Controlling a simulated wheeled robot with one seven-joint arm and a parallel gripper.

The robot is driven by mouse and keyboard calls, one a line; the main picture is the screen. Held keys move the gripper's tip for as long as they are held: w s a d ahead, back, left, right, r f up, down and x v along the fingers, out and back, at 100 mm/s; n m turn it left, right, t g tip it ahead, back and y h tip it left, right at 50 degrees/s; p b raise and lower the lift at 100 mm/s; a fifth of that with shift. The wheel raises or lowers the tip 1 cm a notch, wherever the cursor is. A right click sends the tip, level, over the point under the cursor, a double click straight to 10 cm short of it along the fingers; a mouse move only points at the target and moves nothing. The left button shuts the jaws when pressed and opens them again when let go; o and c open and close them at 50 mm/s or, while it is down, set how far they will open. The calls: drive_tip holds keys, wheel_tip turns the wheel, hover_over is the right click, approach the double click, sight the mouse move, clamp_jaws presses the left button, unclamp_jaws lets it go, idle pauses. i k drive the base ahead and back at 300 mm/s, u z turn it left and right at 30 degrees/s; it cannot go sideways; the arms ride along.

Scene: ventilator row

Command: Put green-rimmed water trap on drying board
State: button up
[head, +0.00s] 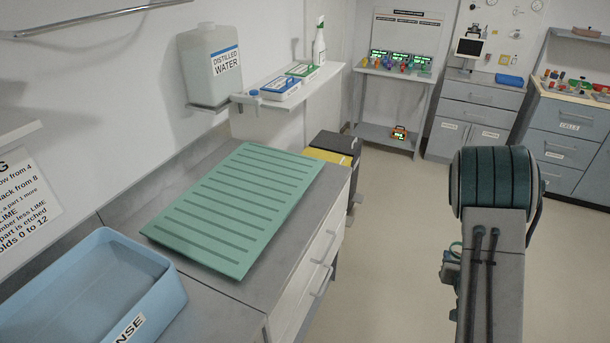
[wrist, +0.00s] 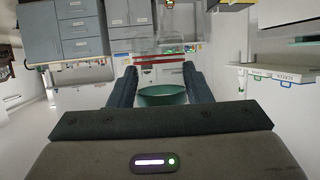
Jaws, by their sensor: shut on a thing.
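The drying board (head: 240,205) is a flat green ribbed slab on the grey counter in the head view. Its top is bare. In the wrist view my gripper (wrist: 160,72) has its two dark fingers on either side of a water trap (wrist: 161,97) with a green rim and a clear body. The gripper is shut on the trap. In the head view my arm is at the right, over the floor and apart from the board. My fingers and the trap cannot be clearly made out there.
A blue rinse tub (head: 95,290) stands left of the board. Behind it, a wall shelf (head: 300,95) holds boxes and a spray bottle (head: 319,45), beside a distilled water jug (head: 210,65). Yellow and black bins (head: 335,145) stand past the counter end. Floor at the right is clear.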

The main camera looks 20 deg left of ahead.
sight(254, 189)
drive_tip(key=u, duration=0.35)
drive_tip(key=i, duration=1.2)
drive_tip(key=u, duration=0.3)
